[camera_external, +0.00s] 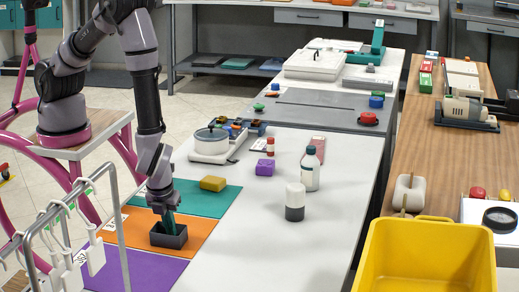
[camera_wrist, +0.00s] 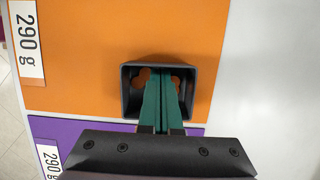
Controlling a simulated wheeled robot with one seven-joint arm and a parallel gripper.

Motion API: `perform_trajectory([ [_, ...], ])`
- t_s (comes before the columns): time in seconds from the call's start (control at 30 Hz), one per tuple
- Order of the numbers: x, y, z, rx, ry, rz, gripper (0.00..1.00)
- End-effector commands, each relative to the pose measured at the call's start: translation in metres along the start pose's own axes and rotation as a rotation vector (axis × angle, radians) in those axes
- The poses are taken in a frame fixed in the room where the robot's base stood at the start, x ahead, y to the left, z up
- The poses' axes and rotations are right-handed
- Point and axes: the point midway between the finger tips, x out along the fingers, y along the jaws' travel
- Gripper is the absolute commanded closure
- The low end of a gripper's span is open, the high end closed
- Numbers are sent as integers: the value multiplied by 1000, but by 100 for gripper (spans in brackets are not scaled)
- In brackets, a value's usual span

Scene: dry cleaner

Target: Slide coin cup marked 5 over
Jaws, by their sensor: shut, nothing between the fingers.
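A small dark open-topped cup (camera_external: 172,242) stands on the orange mat (camera_external: 205,233) at the front left of the counter. It also shows in the wrist view (camera_wrist: 128,92), with copper-brown round shapes, seemingly coins, on its floor. I see no 5 on it in either view. My gripper (camera_external: 170,224) points down with its green fingers shut together. In the wrist view the fingers (camera_wrist: 164,92) reach into or over the cup's opening and hide its middle. They hold nothing. I cannot tell whether they touch a wall.
A purple mat (camera_external: 120,268) lies in front and a teal mat (camera_external: 215,203) behind, with a yellow block (camera_external: 213,183). A white label reading 290 g (camera_wrist: 26,40) lies on the orange mat's edge. A metal rack (camera_external: 113,200) stands at front left.

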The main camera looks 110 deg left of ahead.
Motion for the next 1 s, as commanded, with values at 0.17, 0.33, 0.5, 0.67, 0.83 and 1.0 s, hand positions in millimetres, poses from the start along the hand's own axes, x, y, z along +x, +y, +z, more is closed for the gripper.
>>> perform_trajectory([
  [0.17, 5, 0, 0, 0, 0, 0, 100],
  [0.33, 5, 0, 0, 0, 0, 0, 100],
  [0.5, 7, 0, 7, -1, -1, 1, 100],
  [0.67, 18, 1, 43, -5, -4, 3, 100],
  [0.83, 32, 1, 92, -4, -3, 3, 100],
  [1.0, 47, 1, 141, -5, -3, 3, 100],
])
